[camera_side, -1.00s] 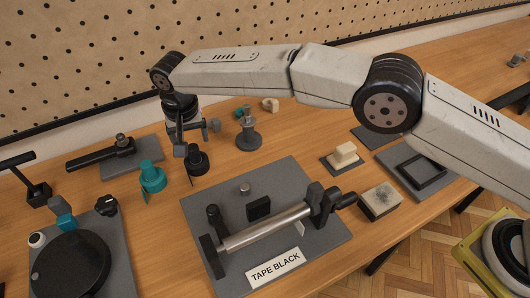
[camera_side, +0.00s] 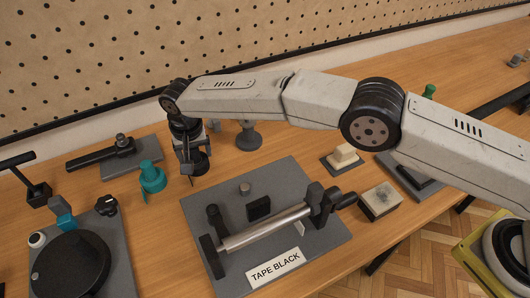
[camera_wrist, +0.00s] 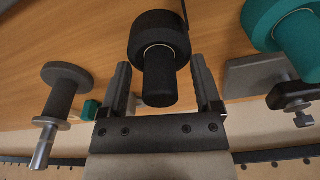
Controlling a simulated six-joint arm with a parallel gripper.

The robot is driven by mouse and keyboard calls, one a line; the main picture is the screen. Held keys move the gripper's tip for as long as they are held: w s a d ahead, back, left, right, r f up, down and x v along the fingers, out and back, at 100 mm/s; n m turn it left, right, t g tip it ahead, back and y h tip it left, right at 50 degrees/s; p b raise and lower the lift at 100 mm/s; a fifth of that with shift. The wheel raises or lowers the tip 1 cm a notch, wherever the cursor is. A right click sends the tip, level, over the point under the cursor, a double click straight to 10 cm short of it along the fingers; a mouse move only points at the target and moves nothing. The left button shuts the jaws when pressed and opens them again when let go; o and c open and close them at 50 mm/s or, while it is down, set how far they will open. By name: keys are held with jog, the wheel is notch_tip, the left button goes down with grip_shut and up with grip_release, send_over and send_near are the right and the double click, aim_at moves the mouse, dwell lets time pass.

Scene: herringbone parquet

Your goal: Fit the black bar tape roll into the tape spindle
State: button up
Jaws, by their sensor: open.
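The black bar tape roll (camera_wrist: 160,35) stands on the wooden bench with a narrower black stem pointing toward my wrist camera. In the side view the roll (camera_side: 201,165) is partly hidden behind my gripper (camera_side: 189,160). My gripper (camera_wrist: 158,80) is open, with one finger on each side of the stem and visible gaps between. I cannot tell which of these parts is the tape spindle.
A teal roll (camera_side: 152,178) stands just left of the black one, and a grey flanged spool (camera_side: 249,138) stands to the right. A black disc (camera_side: 70,265) sits front left. Pale blocks (camera_side: 381,201) lie right of the plate.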

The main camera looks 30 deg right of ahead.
grip_shut()
jog(key=shift+r, duration=0.15)
jog(key=shift+r, duration=1.9)
jog(key=shift+s+d+r, duration=0.1)
jog(key=shift+s+r, duration=0.05)
jog(key=shift+s, duration=0.1)
jog(key=s+d+r, duration=0.3)
jog(key=s, duration=0.3)
jog(key=s+d+r, duration=0.3)
jog(key=s, duration=0.3)
jog(key=shift+s+d+r, duration=0.2)
jog(key=shift+s+d, duration=0.05)
jog(key=shift+d, duration=0.1)
dwell(0.4)
jog(key=shift+f, duration=0.25)
